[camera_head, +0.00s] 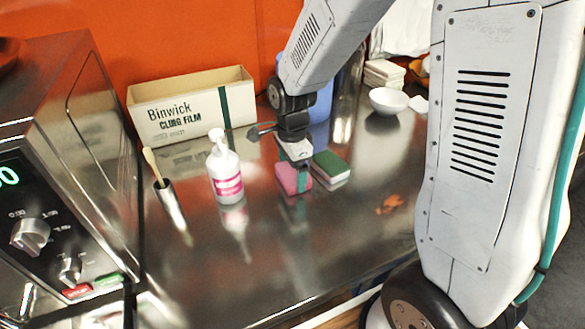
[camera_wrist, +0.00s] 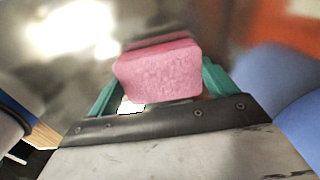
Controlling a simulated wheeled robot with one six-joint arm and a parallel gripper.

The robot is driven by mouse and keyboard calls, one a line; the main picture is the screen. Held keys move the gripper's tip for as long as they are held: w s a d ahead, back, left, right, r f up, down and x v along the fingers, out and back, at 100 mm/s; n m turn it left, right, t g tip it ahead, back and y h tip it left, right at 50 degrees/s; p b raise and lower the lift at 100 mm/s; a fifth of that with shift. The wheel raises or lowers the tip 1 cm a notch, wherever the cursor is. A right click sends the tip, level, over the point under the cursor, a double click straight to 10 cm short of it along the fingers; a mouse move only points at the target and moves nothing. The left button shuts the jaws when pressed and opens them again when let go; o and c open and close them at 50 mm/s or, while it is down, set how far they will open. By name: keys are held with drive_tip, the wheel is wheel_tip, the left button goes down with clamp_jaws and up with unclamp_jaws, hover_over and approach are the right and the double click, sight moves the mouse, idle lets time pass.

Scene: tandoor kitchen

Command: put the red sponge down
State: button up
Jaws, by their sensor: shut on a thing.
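The red sponge, pinkish in colour (camera_head: 290,178), is between the fingers of my gripper (camera_head: 294,172) over the steel counter in the head view. In the wrist view the sponge (camera_wrist: 158,72) fills the space between the two green fingers of my gripper (camera_wrist: 158,92). My gripper is shut on it. The sponge is low, close to the counter; I cannot tell whether it touches the surface. Part of it is hidden behind the gripper in the head view.
A green-topped sponge (camera_head: 331,167) lies just right of the held sponge. A pump bottle (camera_head: 226,172), a cylindrical holder with a brush (camera_head: 169,200) and a cling film box (camera_head: 190,107) stand to the left. A white bowl (camera_head: 388,100) is behind right. The front counter (camera_head: 300,255) is clear.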

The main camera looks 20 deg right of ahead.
sight(292, 172)
drive_tip(key=o, duration=1)
drive_tip(key=shift+f, duration=0.15)
drive_tip(key=shift+c, duration=0.2)
wheel_tip(292, 172, up, 12)
drive_tip(key=s+d+r+n, duration=0.1)
drive_tip(key=s+r+n, duration=0.2)
drive_tip(key=s+n, duration=0.6)
drive_tip(key=s+d+r+n+t, duration=0.1)
drive_tip(key=s+r+n, duration=0.3)
drive_tip(key=s+n, duration=0.5)
drive_tip(key=s+d, duration=0.1)
drive_tip(key=s, duration=0.4)
drive_tip(key=shift+d, duration=0.1)
